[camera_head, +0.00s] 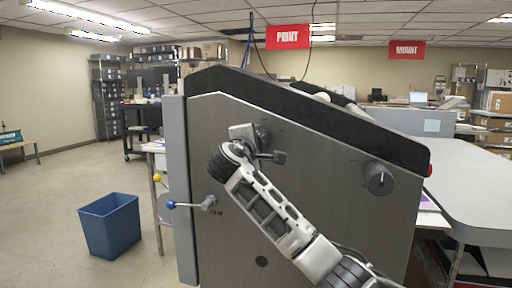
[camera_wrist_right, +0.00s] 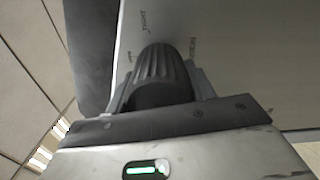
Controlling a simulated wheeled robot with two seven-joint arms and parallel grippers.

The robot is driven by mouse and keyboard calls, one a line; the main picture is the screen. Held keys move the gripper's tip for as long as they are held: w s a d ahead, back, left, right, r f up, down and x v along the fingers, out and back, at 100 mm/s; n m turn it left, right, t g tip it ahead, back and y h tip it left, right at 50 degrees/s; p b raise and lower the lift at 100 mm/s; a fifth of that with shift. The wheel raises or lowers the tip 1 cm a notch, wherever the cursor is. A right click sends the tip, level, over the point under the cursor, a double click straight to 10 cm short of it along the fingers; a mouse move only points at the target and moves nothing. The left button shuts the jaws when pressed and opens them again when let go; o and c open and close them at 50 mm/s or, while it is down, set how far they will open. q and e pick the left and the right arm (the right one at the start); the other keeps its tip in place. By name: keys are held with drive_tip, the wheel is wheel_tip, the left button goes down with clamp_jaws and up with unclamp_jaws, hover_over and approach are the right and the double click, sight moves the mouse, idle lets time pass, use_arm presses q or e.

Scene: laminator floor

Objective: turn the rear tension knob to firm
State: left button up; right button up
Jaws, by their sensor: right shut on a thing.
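The laminator's grey side panel (camera_head: 310,200) fills the middle of the head view. A dark knob (camera_head: 265,131) sits at its upper left, partly hidden by my right gripper (camera_head: 259,143). In the right wrist view the ribbed knob (camera_wrist_right: 161,72) stands between the two fingers, which are shut on it. A second dark knob (camera_head: 379,179), with a pale pointer mark, is free at the panel's right. No readable label shows which is the rear one. My left gripper is out of view.
A blue-tipped lever (camera_head: 188,204) and a yellow ball (camera_head: 157,178) stick out at the panel's left. A red button (camera_head: 430,170) is at its right edge. A blue bin (camera_head: 110,225) stands on open floor to the left. A grey table (camera_head: 470,190) is at right.

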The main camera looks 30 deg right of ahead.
drive_tip(key=m+b, duration=0.1)
drive_tip(key=m, duration=0.1)
drive_tip(key=m+b, duration=0.1)
drive_tip(key=m, duration=0.1)
drive_tip(key=shift+f+m, duration=0.2)
drive_tip(key=shift+m, duration=0.1)
drive_tip(key=m+b, duration=0.1)
drive_tip(key=m, duration=0.2)
drive_tip(key=shift+m, duration=0.3)
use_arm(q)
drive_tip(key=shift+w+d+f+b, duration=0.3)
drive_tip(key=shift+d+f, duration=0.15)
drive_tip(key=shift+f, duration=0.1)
use_arm(e)
drive_tip(key=shift+m, duration=0.4)
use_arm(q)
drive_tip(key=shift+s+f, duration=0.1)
use_arm(e)
drive_tip(key=o, duration=1)
drive_tip(key=shift+r, duration=0.15)
drive_tip(key=shift+c, duration=0.2)
